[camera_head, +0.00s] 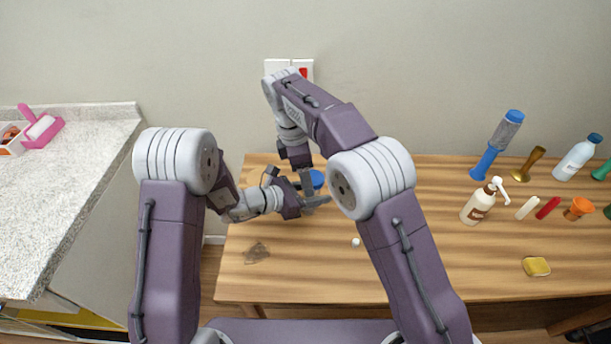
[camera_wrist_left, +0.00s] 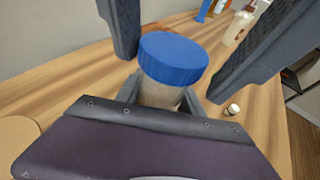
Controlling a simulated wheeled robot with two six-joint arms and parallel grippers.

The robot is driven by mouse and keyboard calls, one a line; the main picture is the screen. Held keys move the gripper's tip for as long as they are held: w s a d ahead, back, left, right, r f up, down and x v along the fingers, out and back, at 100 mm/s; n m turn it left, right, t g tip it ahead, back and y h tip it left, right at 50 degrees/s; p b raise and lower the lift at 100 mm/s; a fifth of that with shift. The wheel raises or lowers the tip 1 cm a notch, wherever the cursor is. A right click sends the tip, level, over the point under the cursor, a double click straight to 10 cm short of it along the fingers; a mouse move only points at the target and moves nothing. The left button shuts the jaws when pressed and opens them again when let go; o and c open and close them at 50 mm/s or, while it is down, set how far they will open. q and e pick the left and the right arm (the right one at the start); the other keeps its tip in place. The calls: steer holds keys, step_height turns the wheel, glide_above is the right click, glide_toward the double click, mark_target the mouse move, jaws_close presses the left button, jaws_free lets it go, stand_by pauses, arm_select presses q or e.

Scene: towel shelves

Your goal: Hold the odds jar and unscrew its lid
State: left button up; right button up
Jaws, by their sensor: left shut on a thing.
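The odds jar has a wide blue lid (camera_wrist_left: 173,58) on a pale, see-through body (camera_wrist_left: 160,95). It stands upright on the table, and its lid also shows in the head view (camera_head: 317,179). My left gripper (camera_head: 317,199) comes in level from the left and is shut on the jar's body below the lid. My right gripper (camera_head: 307,182) reaches down from above. In the left wrist view its two dark fingers are spread on either side of the lid, apart from each other. Whether they touch the lid is hard to tell.
The wooden table (camera_head: 410,260) has a small white piece (camera_head: 356,242) in front of the jar. To the right are a pump bottle (camera_head: 480,203), a blue-capped bottle (camera_head: 577,158), a blue tube-like thing (camera_head: 497,145) and a yellow sponge (camera_head: 536,267). A stone counter (camera_head: 75,170) stands at left.

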steer(key=shift+s, duration=0.1)
steer(key=c, duration=1)
steer(key=shift+s+n, duration=0.2)
steer(key=shift+n, duration=0.2)
jaws_close()
steer(key=shift+s+d+n+t, duration=0.1)
steer(key=shift+s+n+t, duration=0.15)
steer(key=shift+n, duration=0.85)
steer(key=shift+f, duration=0.1)
steer(key=n, duration=0.3)
steer(key=shift+s+d+t, duration=0.2)
steer(key=shift+s+t, duration=0.05)
steer(key=shift+t, duration=0.1)
steer(key=n, duration=0.2)
steer(key=n+y, duration=0.1)
steer(key=shift+s+d+t, duration=0.15)
steer(key=shift+d+t, duration=0.1)
steer(key=shift+t, duration=0.05)
